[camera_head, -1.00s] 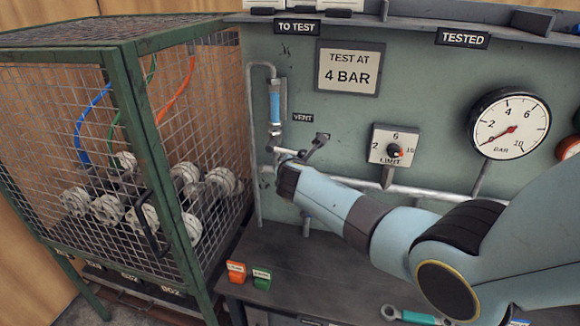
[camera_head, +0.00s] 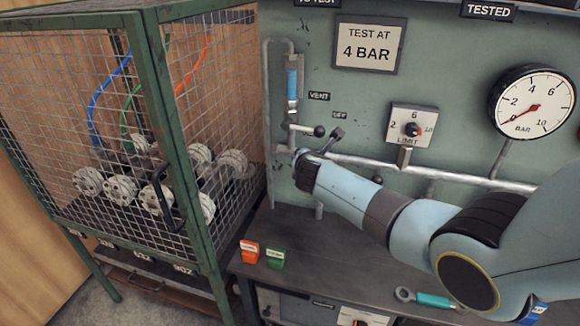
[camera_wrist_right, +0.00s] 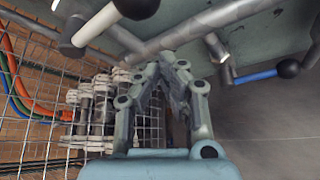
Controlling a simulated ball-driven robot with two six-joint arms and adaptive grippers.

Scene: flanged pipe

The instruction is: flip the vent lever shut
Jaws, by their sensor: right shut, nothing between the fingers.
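The vent lever (camera_head: 304,129) is a pale rod with a dark ball, by the VENT label. It points right, roughly level, from the valve under the blue sight tube. In the right wrist view, a pale lever (camera_wrist_right: 95,25) with a black ball crosses the upper left. My right gripper (camera_head: 332,142) is just below and right of the vent lever, near the pipe. Its fingers, also in the right wrist view (camera_wrist_right: 168,62), are together and empty. They look apart from the lever, though contact is hard to judge. My left gripper is out of view.
A grey pipe (camera_head: 440,175) runs across the panel. A blue-handled lever (camera_wrist_right: 255,76) shows right of the fingers in the wrist view. The mesh cage (camera_head: 150,120) stands left. Orange (camera_head: 249,251) and green (camera_head: 275,258) blocks and a teal-handled tool (camera_head: 433,300) lie on the bench.

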